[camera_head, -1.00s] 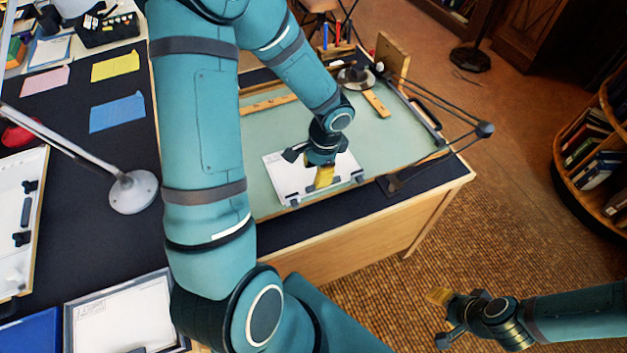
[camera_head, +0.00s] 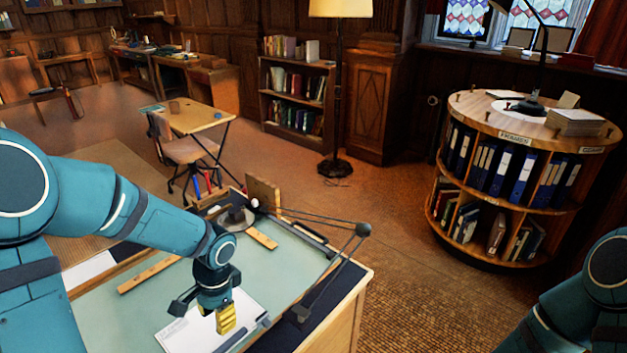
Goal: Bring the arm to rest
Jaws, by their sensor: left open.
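My left arm (camera_head: 150,225) comes in from the left and reaches over the green drafting board. My left gripper (camera_head: 226,318) points down above the white sheet or clipboard (camera_head: 185,333) on the board. It is open, and nothing shows between its yellow fingertips. I cannot tell how high above the sheet it is. My right arm (camera_head: 590,290) shows only in part at the lower right corner. Its gripper does not show clearly.
The drafting board (camera_head: 140,310) holds a wooden ruler (camera_head: 148,276) and a lamp arm (camera_head: 362,230) along its right side. A round bookcase (camera_head: 505,190) stands at the right. A floor lamp (camera_head: 337,100) and a small desk (camera_head: 200,118) stand behind. Open floor lies between.

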